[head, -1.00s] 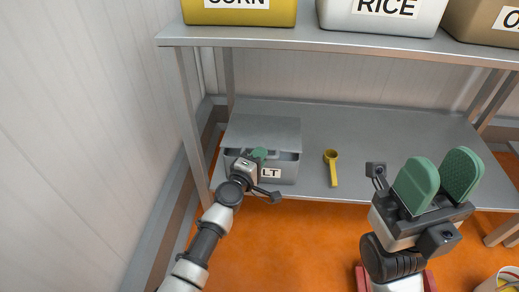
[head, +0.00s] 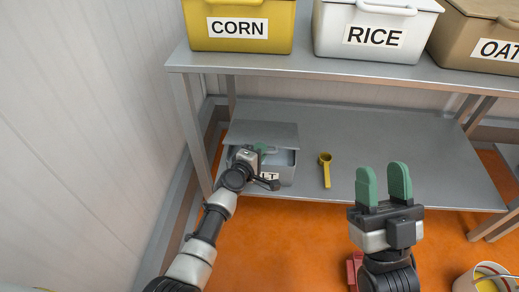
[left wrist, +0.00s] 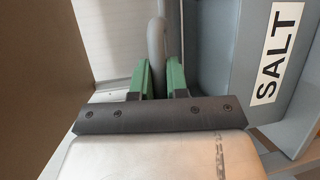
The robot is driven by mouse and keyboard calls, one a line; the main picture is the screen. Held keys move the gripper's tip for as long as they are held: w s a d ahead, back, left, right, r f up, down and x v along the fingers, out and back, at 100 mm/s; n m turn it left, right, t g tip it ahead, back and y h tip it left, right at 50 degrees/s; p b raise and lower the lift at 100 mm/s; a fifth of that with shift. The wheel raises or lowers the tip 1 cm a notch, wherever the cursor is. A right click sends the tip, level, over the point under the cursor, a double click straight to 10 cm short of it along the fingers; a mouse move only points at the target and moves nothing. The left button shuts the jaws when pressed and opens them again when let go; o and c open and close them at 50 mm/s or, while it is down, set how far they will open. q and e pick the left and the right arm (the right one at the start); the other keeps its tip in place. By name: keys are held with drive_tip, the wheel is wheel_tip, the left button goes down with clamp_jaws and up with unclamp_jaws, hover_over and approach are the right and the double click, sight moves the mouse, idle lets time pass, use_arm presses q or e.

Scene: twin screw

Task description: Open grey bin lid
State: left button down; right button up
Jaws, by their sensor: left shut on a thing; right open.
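The grey bin (head: 287,174) stands at the left front of the lower shelf. Its label reads SALT in the left wrist view (left wrist: 277,58) and is partly covered by my arm in the head view. The grey lid (head: 262,132) looks tilted, with its front edge raised off the bin's front; how wide the gap is, I cannot tell. My left gripper (head: 262,148) is at the lid's front, its green fingers shut on the grey lid handle (left wrist: 156,45). My right gripper (head: 384,185) is open and empty in front of the shelf, fingers pointing up.
A yellow scoop (head: 325,168) lies on the lower shelf (head: 400,150) right of the bin. Bins labelled CORN (head: 238,27), RICE (head: 375,30) and OAT (head: 480,40) stand on the upper shelf. A shelf leg and wall are close to the left. A bucket (head: 487,277) is at lower right.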

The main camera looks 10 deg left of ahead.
use_arm(q)
drive_tip(key=shift+w+r+p, duration=0.5)
drive_tip(key=shift+r+p, duration=0.3)
drive_tip(key=shift+r, duration=0.2)
drive_tip(key=shift+w+r+p, duration=0.55)
drive_tip(key=shift+r+p, duration=0.3)
drive_tip(key=shift+r, duration=0.1)
drive_tip(key=shift+w+r+p, duration=0.5)
drive_tip(key=shift+r+p, duration=0.3)
drive_tip(key=shift+r, duration=0.2)
use_arm(e)
wheel_tip(320, 180, down, 15)
drive_tip(key=d+g+h, duration=0.2)
drive_tip(key=g+h, duration=0.3)
drive_tip(key=g, duration=0.9)
drive_tip(key=shift+w+d+m, duration=0.25)
drive_tip(key=shift+w+m, duration=0.05)
use_arm(q)
drive_tip(key=c, duration=1.3)
unclamp_jaws()
drive_tip(key=shift+o, duration=0.8)
drive_tip(key=shift+s, duration=0.1)
use_arm(e)
drive_tip(key=shift+s+r, duration=0.1)
use_arm(q)
drive_tip(key=shift+s+a, duration=0.1)
use_arm(e)
drive_tip(key=shift+g, duration=0.3)
